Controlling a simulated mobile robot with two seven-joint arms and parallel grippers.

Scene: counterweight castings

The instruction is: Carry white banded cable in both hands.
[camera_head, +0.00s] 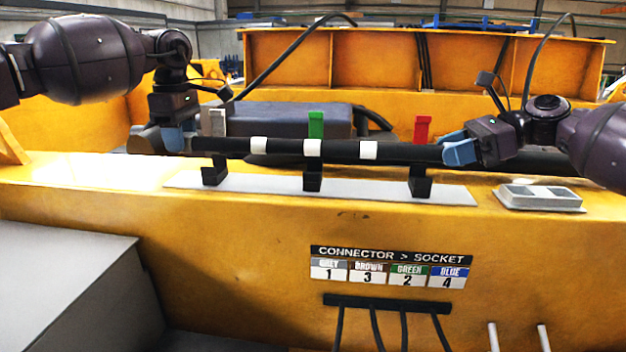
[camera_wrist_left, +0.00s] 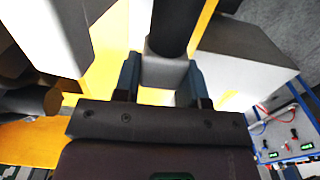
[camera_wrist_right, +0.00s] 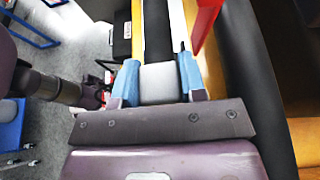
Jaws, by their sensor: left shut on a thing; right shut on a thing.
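The black cable with three white bands (camera_head: 285,147) runs nearly level across the head view, between my two grippers. My left gripper (camera_head: 180,138) is shut on its left end. In the left wrist view a grey piece (camera_wrist_left: 165,72) sits between the fingers, with the black length beyond it. My right gripper (camera_head: 460,152) is shut on the right end; a similar grey piece (camera_wrist_right: 159,83) is between its blue fingers. The cable crosses in front of the grey (camera_head: 217,122), green (camera_head: 316,124) and red (camera_head: 422,128) uprights. I cannot tell whether it touches the black holders below.
The holders stand on a pale strip (camera_head: 265,189) on the yellow beam (camera_head: 235,222). A connector-socket label (camera_head: 390,266) and black hanging leads (camera_head: 387,303) are on the beam's front. A grey box (camera_head: 60,290) stands lower left.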

